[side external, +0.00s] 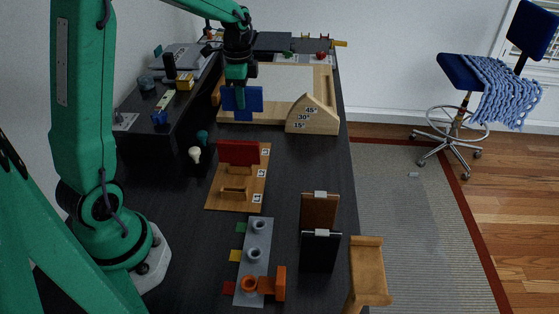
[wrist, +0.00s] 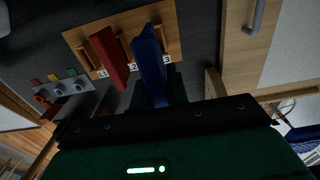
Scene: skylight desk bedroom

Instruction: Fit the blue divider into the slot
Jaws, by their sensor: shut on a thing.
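The blue divider (side external: 242,101) is a flat upright plate held in my gripper (side external: 239,84), clear of the desk and beyond the rack in the side view. In the wrist view the blue divider (wrist: 149,62) shows nearly edge-on, overlapping the rack's end near label 3. The wooden rack (side external: 220,202) has slots labelled 1, 2 and 3. A red divider (side external: 239,152) stands in it, seemingly in the middle slot; it also shows in the wrist view (wrist: 111,56). The slot by label 1 is empty. The slot by label 3 is mostly hidden behind the red divider in the side view.
A wooden angle block (side external: 312,116) and a framed board (side external: 285,80) lie beyond the rack. A grey peg plate (side external: 252,272) with an orange part is nearer. Brown and black upright panels (side external: 319,212) stand at right. A light bulb (side external: 195,154) lies left of the rack.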

